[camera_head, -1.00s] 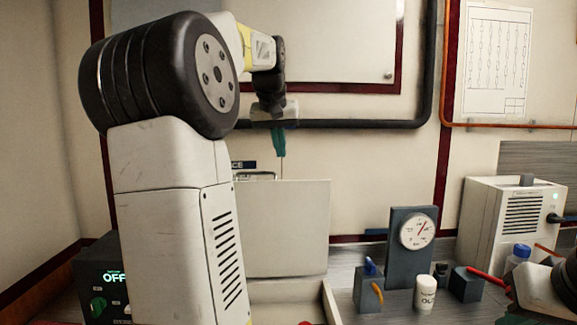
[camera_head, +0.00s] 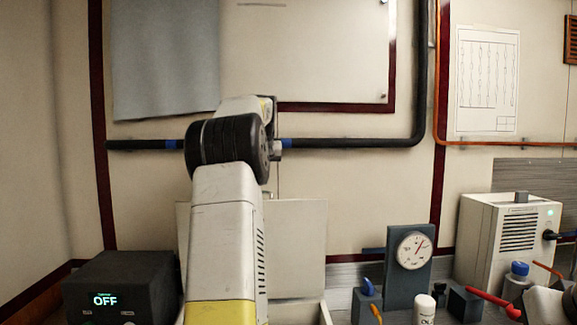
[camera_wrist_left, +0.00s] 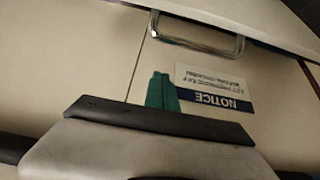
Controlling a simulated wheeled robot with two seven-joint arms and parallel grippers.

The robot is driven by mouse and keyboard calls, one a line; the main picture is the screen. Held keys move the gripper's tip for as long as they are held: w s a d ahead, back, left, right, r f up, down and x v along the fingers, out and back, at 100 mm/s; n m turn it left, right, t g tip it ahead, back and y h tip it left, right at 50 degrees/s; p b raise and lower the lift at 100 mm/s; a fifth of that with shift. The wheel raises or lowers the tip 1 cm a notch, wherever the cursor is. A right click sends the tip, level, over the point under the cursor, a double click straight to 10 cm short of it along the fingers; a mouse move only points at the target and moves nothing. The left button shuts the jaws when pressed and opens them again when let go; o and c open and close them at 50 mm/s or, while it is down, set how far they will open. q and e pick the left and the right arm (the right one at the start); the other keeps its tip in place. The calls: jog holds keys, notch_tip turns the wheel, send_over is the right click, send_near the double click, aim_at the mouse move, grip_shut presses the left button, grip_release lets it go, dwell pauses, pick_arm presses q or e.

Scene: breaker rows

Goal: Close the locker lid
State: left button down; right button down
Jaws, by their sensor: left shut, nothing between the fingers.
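The locker lid (camera_head: 302,245) is a pale flat panel standing upright, raised at the back of the locker, in the head view. My left arm crosses in front of it and hides its middle. The locker's rim (camera_head: 324,312) shows only at the bottom edge. My left gripper (camera_wrist_left: 162,90) is shut and empty, its green fingertips together in the wrist view. In the head view the arm hides it. In the wrist view a metal handle (camera_wrist_left: 198,42) and a NOTICE label (camera_wrist_left: 222,101) lie beyond the fingertips; the fingers appear apart from the handle. My right gripper is not seen clearly.
A dark box reading OFF (camera_head: 122,285) stands left. A dark pipe (camera_head: 340,142) runs along the wall.

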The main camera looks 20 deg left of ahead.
pick_arm(q)
jog(key=shift+s+d+f, duration=0.25)
jog(key=shift+s+f, duration=0.05)
jog(key=shift+s, duration=0.2)
jog(key=shift+s+d+f, duration=0.25)
jog(key=shift+s+d, duration=0.05)
jog(key=shift+s, duration=0.2)
jog(key=shift+s+d+f, duration=0.25)
jog(key=shift+s+f, duration=0.05)
jog(key=shift+s, duration=0.2)
